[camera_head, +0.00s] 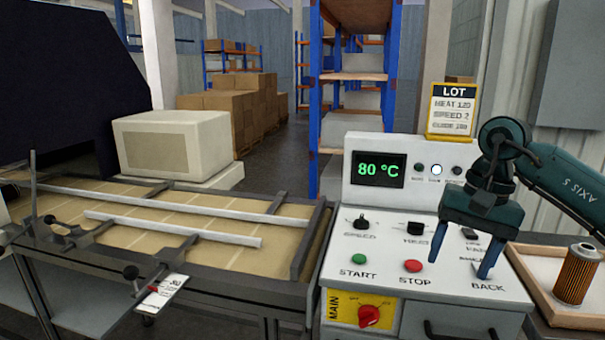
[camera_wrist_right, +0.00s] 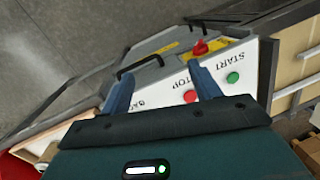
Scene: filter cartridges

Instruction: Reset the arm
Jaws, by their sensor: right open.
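My right gripper (camera_head: 461,262) is open and empty, pointing down over the sloped control panel (camera_head: 384,264). In the right wrist view its two fingers (camera_wrist_right: 163,92) stand apart above the panel, with nothing between them. In the head view the gripper covers part of the panel's right side near the BACK label. The green START button (camera_head: 359,259) and red STOP button (camera_head: 411,266) lie left of the gripper. My left gripper is in neither view.
A wooden tray (camera_head: 527,284) with a filter cartridge (camera_head: 577,274) stands right of the panel. The display (camera_head: 379,169) reads 80 °C. A LOT card (camera_head: 452,109) stands on top. The conveyor (camera_head: 200,262) with guide rails is left. A red MAIN knob (camera_head: 369,316) sits low in front.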

